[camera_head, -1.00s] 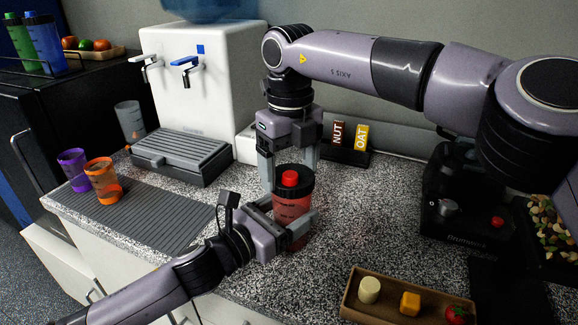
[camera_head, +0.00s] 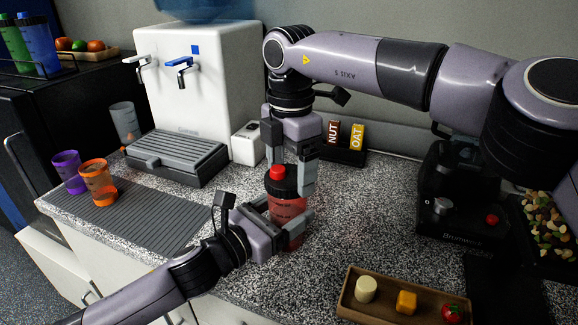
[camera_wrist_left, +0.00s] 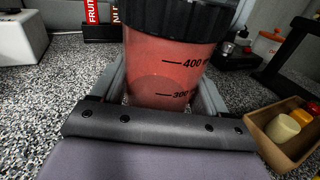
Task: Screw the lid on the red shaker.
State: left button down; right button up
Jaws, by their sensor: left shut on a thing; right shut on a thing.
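The red shaker (camera_head: 287,209) stands upright on the speckled counter, a translucent red cup with dark volume marks; it also shows in the left wrist view (camera_wrist_left: 166,70). The black lid (camera_head: 288,186) with a red cap sits on its top, and its ribbed rim (camera_wrist_left: 178,14) meets the cup in the left wrist view. How far it is threaded cannot be told. My left gripper (camera_head: 283,222) is shut around the cup's body from the front left. My right gripper (camera_head: 286,180) comes from above and is shut on the lid, one finger on each side.
Purple (camera_head: 68,172) and orange (camera_head: 97,181) cups stand on a grey ribbed mat (camera_head: 140,218) at left. A white water dispenser (camera_head: 205,85) stands behind. NUT and OAT boxes (camera_head: 345,135) are behind right. A wooden tray (camera_head: 385,308) with food lies front right.

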jog(key=m, duration=0.6)
jog(key=shift+s, duration=0.15)
jog(key=m, duration=0.5)
jog(key=shift+s, duration=0.1)
jog(key=o, duration=0.9)
jog(key=shift+r, duration=0.15)
notch_tip(320, 180, up, 12)
jog(key=shift+d, duration=0.1)
